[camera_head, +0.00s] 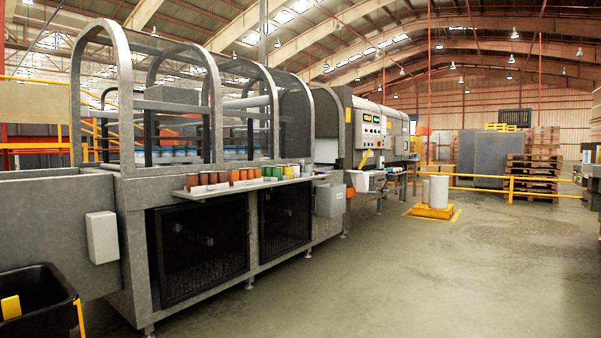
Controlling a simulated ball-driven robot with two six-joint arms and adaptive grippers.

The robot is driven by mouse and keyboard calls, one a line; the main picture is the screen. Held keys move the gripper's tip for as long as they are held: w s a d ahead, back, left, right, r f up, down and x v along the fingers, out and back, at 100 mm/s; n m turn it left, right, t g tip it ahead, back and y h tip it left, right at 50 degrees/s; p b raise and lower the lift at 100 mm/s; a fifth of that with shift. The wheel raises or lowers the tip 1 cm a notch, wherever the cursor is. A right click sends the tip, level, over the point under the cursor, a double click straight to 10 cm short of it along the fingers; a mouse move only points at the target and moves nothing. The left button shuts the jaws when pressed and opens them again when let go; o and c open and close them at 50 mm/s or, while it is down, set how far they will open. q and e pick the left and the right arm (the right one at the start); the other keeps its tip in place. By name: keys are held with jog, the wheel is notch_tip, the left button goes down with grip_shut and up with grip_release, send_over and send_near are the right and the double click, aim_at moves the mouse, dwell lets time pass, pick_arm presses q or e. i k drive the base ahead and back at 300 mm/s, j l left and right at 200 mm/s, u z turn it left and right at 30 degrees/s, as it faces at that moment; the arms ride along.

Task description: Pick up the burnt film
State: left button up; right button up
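I cannot make out a burnt film for certain in the head view. A long grey machine (140,190) with arched mesh guards runs from the left into the distance. A narrow ledge (250,186) on its front side carries a row of small brown, orange, green and white cylinders (222,180). A small yellow piece (364,158) shows below the control panel (371,126) farther along; I cannot tell what it is. Neither of my grippers is in view.
A black bin (40,322) with a yellow piece in it stands at the lower left. Two pale cylinders (438,191) stand on a yellow base on the floor. Yellow railings (540,193) and pallets (532,172) are behind. The floor (400,280) at the right is clear.

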aim_at(304, 168)
jog(key=i+z, duration=0.2)
jog(key=i, duration=0.25)
jog(key=i+l, duration=0.15)
jog(key=i, duration=5.45)
jog(key=j+u, duration=0.05)
jog(key=j, duration=0.1)
